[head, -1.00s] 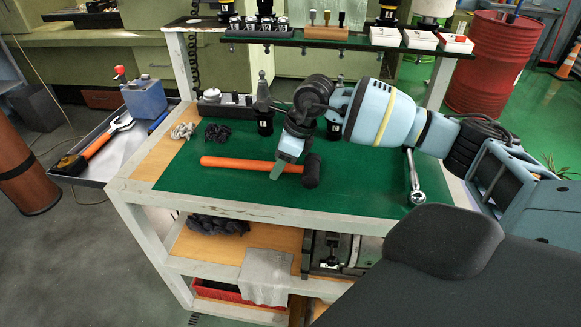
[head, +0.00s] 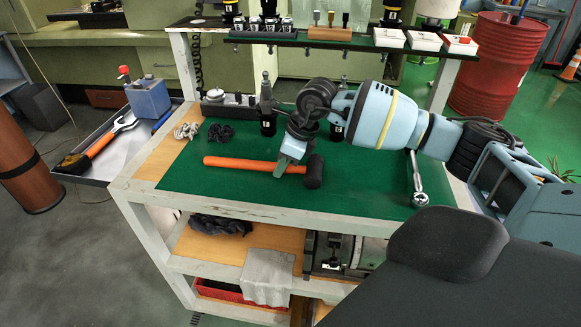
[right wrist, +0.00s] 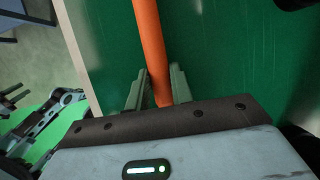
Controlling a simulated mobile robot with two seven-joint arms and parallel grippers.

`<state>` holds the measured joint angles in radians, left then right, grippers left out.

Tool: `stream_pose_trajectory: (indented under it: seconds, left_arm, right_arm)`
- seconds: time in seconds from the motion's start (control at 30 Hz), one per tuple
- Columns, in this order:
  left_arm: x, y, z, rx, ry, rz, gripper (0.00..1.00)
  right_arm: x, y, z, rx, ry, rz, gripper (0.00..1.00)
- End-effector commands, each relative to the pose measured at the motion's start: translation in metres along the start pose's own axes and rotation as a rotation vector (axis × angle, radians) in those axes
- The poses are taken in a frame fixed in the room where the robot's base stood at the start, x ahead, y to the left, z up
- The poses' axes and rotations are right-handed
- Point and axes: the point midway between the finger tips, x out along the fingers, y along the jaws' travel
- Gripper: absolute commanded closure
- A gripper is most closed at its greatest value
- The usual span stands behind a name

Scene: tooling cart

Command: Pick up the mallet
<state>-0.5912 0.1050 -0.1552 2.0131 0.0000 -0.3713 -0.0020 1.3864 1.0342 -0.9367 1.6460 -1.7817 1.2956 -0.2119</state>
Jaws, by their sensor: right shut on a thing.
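The mallet lies across the green mat, with an orange handle (head: 240,164) pointing left and a black head (head: 314,172) at its right end. My right gripper (head: 282,169) reaches down from above onto the handle close to the head. In the right wrist view the orange handle (right wrist: 151,45) passes between the two fingers of my right gripper (right wrist: 157,85), which are shut on it. The mallet appears to rest on the mat; any small gap under it cannot be told. My left gripper does not show in the head view.
The green mat (head: 215,180) covers the cart top. A ratchet (head: 418,185) lies to the right. Dark (head: 221,134) and pale (head: 187,131) bundles lie at the left. Black tool holders (head: 268,122) stand behind. A shelf (head: 345,43) overhangs the back. The mat's front is clear.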

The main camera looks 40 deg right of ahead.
Motion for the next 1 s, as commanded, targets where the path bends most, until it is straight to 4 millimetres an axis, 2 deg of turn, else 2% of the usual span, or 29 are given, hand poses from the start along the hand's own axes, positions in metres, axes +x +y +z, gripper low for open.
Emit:
stream_pose_trajectory:
  seconds: [0.23, 0.47, 0.67, 1.0]
  left_arm:
    - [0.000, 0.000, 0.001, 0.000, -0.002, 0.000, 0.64]
    - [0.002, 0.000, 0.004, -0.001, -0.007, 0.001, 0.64]
    - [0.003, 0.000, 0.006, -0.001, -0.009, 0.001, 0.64]
    - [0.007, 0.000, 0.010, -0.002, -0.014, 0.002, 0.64]
  right_arm:
    - [-0.009, -0.001, 0.005, -0.001, -0.006, -0.003, 1.00]
    - [-0.037, -0.001, 0.016, -0.002, -0.007, -0.004, 1.00]
    - [-0.035, 0.036, 0.020, -0.007, -0.004, 0.000, 1.00]
    - [-0.038, 0.113, 0.030, -0.006, -0.005, 0.001, 1.00]
